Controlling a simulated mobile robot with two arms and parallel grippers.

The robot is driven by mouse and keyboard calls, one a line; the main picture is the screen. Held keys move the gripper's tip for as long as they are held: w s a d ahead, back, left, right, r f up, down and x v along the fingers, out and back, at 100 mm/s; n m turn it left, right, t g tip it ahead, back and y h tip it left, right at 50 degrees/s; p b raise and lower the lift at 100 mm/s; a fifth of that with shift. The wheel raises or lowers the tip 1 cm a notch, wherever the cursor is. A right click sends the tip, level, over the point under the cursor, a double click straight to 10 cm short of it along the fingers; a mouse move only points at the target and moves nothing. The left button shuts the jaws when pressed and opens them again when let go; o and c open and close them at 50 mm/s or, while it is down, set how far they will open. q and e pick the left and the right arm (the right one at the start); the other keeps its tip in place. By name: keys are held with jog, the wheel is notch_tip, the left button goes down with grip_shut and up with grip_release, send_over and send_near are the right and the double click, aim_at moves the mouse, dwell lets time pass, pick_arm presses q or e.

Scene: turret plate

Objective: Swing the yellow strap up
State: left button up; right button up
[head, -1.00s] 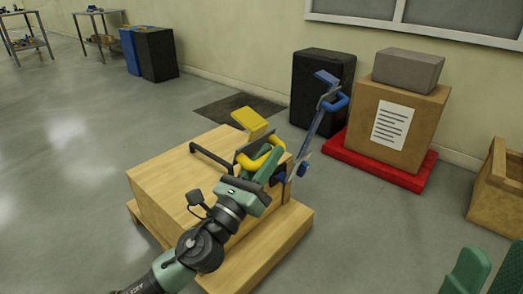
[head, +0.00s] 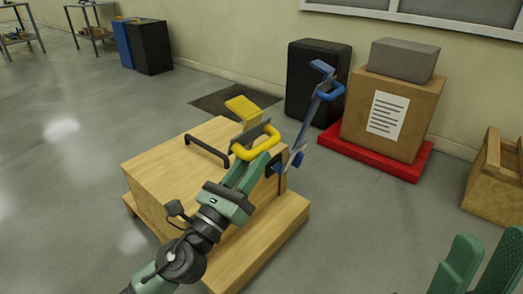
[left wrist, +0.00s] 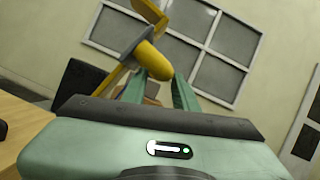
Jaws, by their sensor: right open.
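The yellow strap (head: 242,107), with a flat pad and a looped handle, is at the back right of the wooden block (head: 160,172), tilted upward. In the left wrist view its yellow handle (left wrist: 152,60) sits between my fingertips. My left gripper (head: 253,160) is shut on this handle, reaching it from below and in front. Part of the strap's lower end and hinge is hidden behind the gripper. My right gripper (head: 484,245) is open and empty at the lower right, far from the strap.
A blue strap (head: 322,95) stands steeply raised just right of the yellow one. A black bar handle (head: 207,148) is on the block's top. Behind are a black case (head: 315,85) and a cardboard box (head: 390,120) on a red base. A wooden crate (head: 493,190) is at right.

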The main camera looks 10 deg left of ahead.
pick_arm(q)
jog(key=v, duration=0.3)
jog(key=shift+s+a+b, duration=0.1)
jog(key=shift+s+b, duration=0.1)
jog(key=shift+b, duration=0.1)
jog(key=shift+f, duration=0.1)
